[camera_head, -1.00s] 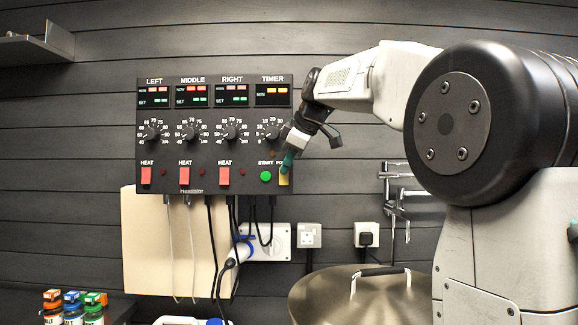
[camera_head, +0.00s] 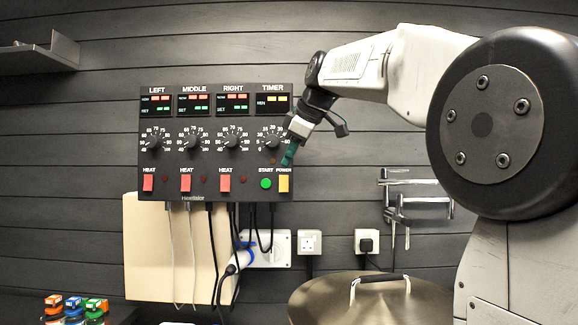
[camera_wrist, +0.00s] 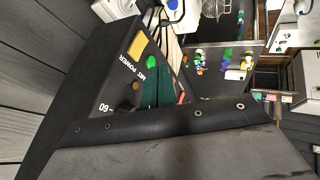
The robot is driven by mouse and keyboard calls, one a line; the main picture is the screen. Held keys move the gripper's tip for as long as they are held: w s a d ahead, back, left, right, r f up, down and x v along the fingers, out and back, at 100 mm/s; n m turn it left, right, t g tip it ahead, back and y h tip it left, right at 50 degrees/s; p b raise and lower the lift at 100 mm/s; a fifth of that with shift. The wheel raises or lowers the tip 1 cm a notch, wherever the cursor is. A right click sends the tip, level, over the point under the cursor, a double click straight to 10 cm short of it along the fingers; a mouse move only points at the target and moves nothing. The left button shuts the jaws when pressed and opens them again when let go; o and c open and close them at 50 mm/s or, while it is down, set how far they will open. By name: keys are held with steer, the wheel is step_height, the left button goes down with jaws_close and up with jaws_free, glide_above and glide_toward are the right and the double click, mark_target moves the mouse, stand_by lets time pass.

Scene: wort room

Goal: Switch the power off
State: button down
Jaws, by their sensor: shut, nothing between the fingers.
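The control panel (camera_head: 215,142) hangs on the dark plank wall with its displays lit. The yellow power switch (camera_head: 284,184) sits at its lower right corner under the word POWER. It also shows in the wrist view (camera_wrist: 137,46). The green start button (camera_head: 266,184) is just left of it. My gripper (camera_head: 289,155) is shut and empty, its green fingertips pointing down, a little above the power switch near the timer knob. In the wrist view the green fingers (camera_wrist: 157,90) are below the switch in the picture. I cannot tell whether the fingertips touch the panel.
Three red heat switches (camera_head: 186,183) and several knobs share the panel. Cables hang below it in front of a tan board (camera_head: 150,250). A large lidded pot (camera_head: 330,295) stands at lower right, small bottles (camera_head: 75,305) at lower left. A metal rack (camera_head: 425,208) is on the wall.

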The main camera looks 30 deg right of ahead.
steer(key=w+d+v, duration=0.1)
steer(key=v, duration=0.6)
steer(key=shift+r, duration=0.55)
steer(key=shift+s, duration=0.1)
steer(key=s+a+f+m+g, duration=0.1)
steer(key=s+f+m+g, duration=0.2)
steer(key=f+m, duration=0.85)
steer(key=s+a+f+g, duration=0.1)
steer(key=s+a+f, duration=0.3)
steer(key=s+f, duration=0.4)
steer(key=s+a+f+n+g, duration=0.1)
steer(key=s+a+f, duration=0.4)
steer(key=s+f, duration=0.4)
steer(key=s+a+f+g+h, duration=0.1)
steer(key=s+a+f, duration=0.3)
steer(key=s+f, duration=0.4)
step_height(320, 180, down, 6)
steer(key=shift+s+a+f+n, duration=0.15)
steer(key=shift+s+a+n, duration=0.05)
steer(key=shift+n, duration=0.15)
